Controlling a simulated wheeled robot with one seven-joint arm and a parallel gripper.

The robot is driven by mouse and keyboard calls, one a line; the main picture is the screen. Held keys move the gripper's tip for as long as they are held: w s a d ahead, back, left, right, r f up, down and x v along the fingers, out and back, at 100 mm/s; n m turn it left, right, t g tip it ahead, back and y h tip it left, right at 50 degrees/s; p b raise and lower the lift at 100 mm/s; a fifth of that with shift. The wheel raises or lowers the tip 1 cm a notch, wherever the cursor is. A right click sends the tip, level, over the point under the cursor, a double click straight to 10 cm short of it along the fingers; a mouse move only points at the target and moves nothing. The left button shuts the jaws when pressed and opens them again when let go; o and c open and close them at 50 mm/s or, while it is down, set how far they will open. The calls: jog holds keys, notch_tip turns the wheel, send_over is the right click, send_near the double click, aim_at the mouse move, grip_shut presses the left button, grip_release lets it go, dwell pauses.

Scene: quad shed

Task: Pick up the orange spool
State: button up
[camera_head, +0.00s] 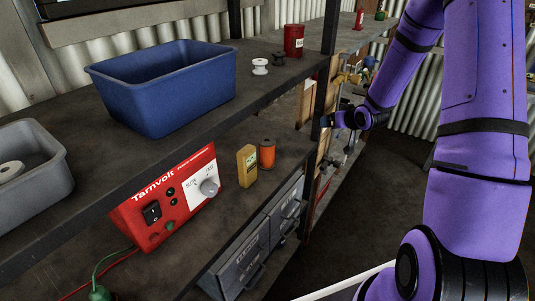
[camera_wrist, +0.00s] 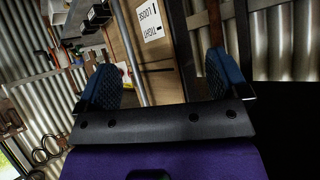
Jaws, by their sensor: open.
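The orange spool (camera_head: 267,154) stands upright on the lower shelf (camera_head: 221,208), just right of a small yellow box (camera_head: 247,164). My gripper (camera_head: 328,121) is to the right of the spool and higher in the head view, near the dark shelf post, with a gap between them. In the wrist view my gripper (camera_wrist: 165,85) shows its two blue-padded fingers wide apart with nothing between them. The spool is not visible in the wrist view.
A red Tarnvolt unit (camera_head: 170,195) stands left of the yellow box. The upper shelf (camera_head: 215,113) overhangs, carrying a blue bin (camera_head: 165,90), a grey bin (camera_head: 50,190), a white spool (camera_head: 260,67) and a red can (camera_head: 293,40). Grey drawers (camera_head: 262,240) sit below.

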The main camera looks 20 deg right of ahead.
jog(key=s+a+f+n+y, duration=0.1)
jog(key=s+a+n+y, duration=0.15)
jog(key=a, duration=0.35)
jog(key=s+a+f+n+y, duration=0.1)
jog(key=a+n+y, duration=0.15)
jog(key=a, duration=0.35)
jog(key=n+y, duration=0.4)
send_near(270, 142)
jog(key=a+f, duration=0.1)
jog(key=shift+t, duration=0.3)
jog(key=x, duration=0.5)
jog(key=shift+w+f, duration=0.1)
jog(key=shift+w, duration=0.05)
jog(key=shift+x, duration=2.6)
jog(key=shift+w+d+r, duration=0.15)
jog(key=shift+w+r, duration=0.05)
jog(key=shift+r, duration=0.05)
jog(key=c, duration=1.1)
